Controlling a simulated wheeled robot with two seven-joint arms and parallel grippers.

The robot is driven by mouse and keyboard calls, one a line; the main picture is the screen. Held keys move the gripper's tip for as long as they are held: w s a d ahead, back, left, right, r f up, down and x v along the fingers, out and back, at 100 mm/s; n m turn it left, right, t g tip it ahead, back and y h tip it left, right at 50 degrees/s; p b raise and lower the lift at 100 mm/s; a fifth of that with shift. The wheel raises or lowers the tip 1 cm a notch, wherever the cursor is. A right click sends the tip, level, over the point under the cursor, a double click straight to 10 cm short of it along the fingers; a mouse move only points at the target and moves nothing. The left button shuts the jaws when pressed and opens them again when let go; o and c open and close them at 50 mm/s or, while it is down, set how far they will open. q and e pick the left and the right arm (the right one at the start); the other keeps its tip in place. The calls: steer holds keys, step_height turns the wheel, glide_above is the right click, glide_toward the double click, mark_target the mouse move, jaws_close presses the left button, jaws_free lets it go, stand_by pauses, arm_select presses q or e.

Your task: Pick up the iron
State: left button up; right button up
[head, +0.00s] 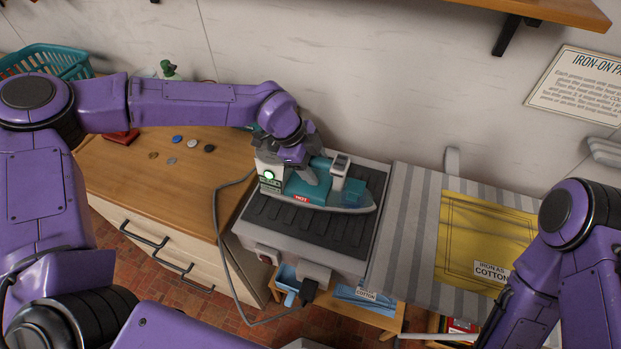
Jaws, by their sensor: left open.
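A teal and white iron (352,193) lies flat on the dark ribbed top of a grey stand (255,232). It has a green light on its left end and a red "HOT" label on its side. My left gripper (318,180) is over the iron's handle from above, open, with its fingers around or beside the handle; contact cannot be told. My left wrist hides part of the iron. My right arm is at the lower right, and its gripper is not visible.
A grey cord (216,215) loops down left of the stand. Buttons lie on the wooden counter (120,180) at left. A striped ironing board (412,215) with a yellow cloth (475,235) is at right. A teal basket (50,60) stands back left.

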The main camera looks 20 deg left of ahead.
arm_select(q)
jaws_close()
steer(key=shift+r, duration=0.1)
